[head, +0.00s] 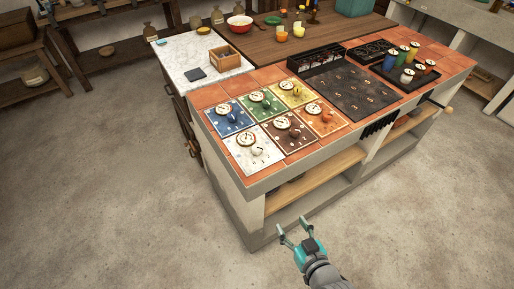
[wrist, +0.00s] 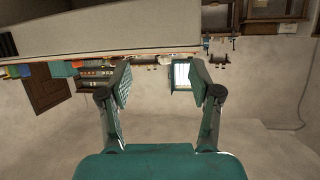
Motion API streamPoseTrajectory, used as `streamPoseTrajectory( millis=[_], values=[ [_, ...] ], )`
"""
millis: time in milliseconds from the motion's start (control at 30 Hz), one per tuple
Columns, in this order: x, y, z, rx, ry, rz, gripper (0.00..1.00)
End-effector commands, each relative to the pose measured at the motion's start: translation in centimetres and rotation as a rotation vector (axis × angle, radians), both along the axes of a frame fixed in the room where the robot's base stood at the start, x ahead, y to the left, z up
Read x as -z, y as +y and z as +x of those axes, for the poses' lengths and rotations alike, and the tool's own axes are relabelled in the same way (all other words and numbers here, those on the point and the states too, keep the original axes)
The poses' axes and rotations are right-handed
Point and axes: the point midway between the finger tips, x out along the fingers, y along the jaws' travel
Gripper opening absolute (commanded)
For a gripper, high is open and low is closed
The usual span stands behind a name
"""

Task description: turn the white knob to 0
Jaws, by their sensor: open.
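The white panel (head: 252,149) lies at the near left corner of the tiled counter in the head view. It bears a round dial (head: 247,139) and the white knob (head: 257,151); the knob's setting is too small to read. My gripper (head: 293,230) is open and empty, low in front of the counter, apart from the panel and to its lower right. In the wrist view my gripper (wrist: 162,85) shows two spread fingers with nothing between them. The white knob cannot be made out in the wrist view.
Blue (head: 229,118), green (head: 260,103), yellow (head: 291,94), brown (head: 290,131) and orange (head: 320,118) panels with dials and knobs crowd around the white one. A dark pegboard (head: 355,93) lies to the right. The counter's front edge (head: 310,165) stands between my gripper and the panels. The floor is clear.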

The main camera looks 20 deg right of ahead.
Motion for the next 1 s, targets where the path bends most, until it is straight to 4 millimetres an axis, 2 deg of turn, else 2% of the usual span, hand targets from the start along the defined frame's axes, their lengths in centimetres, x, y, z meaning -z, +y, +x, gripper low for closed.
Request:
streamPoseTrajectory(
  millis=[33,200,400,500,600,733,1000],
  values=[
    [-0.4,-0.1,2.0,-0.01,-0.004,0.0,0.63],
    [-1.5,-0.4,7.4,-0.056,0.004,0.0,0.63],
    [-4.0,-0.7,13.4,-0.123,0.01,-0.01,0.63],
    [-5.4,-0.8,15.8,-0.156,0.012,-0.018,0.63],
    [-6.4,-0.9,17.4,-0.183,0.015,-0.026,0.63],
    [-7.2,-1.0,18.5,-0.202,0.017,-0.03,0.63],
    [-6.6,-0.5,20.6,-0.209,0.018,-0.032,0.63]
  ],
)
